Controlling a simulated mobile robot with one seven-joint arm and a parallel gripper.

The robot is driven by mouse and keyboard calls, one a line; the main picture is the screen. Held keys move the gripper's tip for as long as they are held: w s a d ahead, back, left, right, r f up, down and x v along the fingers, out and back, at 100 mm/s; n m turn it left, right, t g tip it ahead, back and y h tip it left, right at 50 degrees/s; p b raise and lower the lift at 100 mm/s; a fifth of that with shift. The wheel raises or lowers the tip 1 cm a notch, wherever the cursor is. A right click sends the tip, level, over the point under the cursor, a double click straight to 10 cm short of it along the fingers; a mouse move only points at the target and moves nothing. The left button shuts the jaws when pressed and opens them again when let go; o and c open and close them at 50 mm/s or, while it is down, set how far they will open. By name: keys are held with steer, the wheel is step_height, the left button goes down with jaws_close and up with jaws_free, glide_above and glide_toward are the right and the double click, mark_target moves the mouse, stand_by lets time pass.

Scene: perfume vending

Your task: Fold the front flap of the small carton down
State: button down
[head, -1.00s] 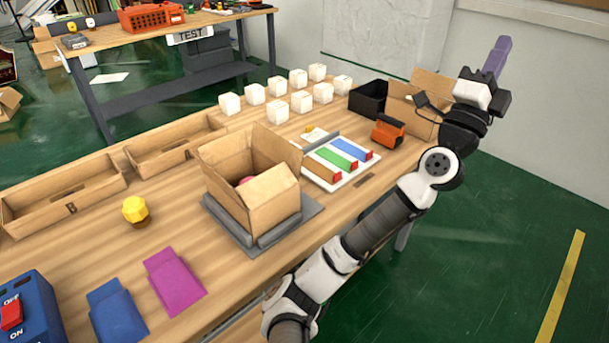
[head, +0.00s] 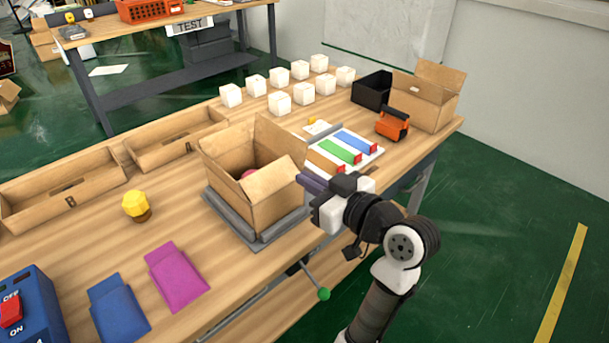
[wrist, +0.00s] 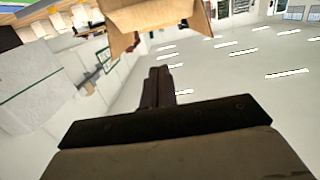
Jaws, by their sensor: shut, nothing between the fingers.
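The small brown carton (head: 262,212) stands open on a grey platform (head: 232,221) in the middle of the bench. Its front flap (head: 272,178) sits at a slant along the near rim, and other flaps stand up behind it. A pinkish-red item (head: 249,174) shows partly inside. My gripper (head: 306,181) is shut and empty. Its purple fingers point left, close to the carton's right front corner; I cannot tell whether they touch. In the wrist view the shut fingers (wrist: 157,84) point toward a brown carton (wrist: 158,17) at the top edge.
A board with coloured strips (head: 340,150) lies right behind the carton. An orange device (head: 392,123), a black bin (head: 371,92) and another open carton (head: 424,100) stand at the back right. White cubes (head: 278,103) line the back. A yellow-topped bottle (head: 136,205) stands left.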

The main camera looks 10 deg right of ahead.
mark_target(267, 169)
steer(key=p+x, duration=0.1)
steer(key=x, duration=0.2)
steer(key=f+x, duration=0.1)
steer(key=x, duration=0.3)
steer(key=f+p+x, duration=0.1)
steer(key=x, duration=0.2)
steer(key=shift+p, duration=0.3)
steer(key=shift+w+a+f, duration=0.2)
steer(key=shift+w+f, duration=0.05)
steer(key=shift+f, duration=0.2)
steer(key=shift+r+p, duration=0.1)
steer(key=shift+p, duration=0.3)
steer(key=shift+w+a+g+h+p, duration=0.2)
steer(key=shift+g+h+p, duration=0.2)
steer(key=shift+g, duration=0.2)
steer(key=shift+w, duration=0.1)
steer(key=shift+w+a+f+b, duration=0.5)
steer(key=shift+w+f+b, duration=0.25)
steer(key=shift+b, duration=0.4)
steer(key=shift+a+f, duration=0.1)
steer(key=shift+f, duration=0.05)
steer(key=shift+w, duration=0.1)
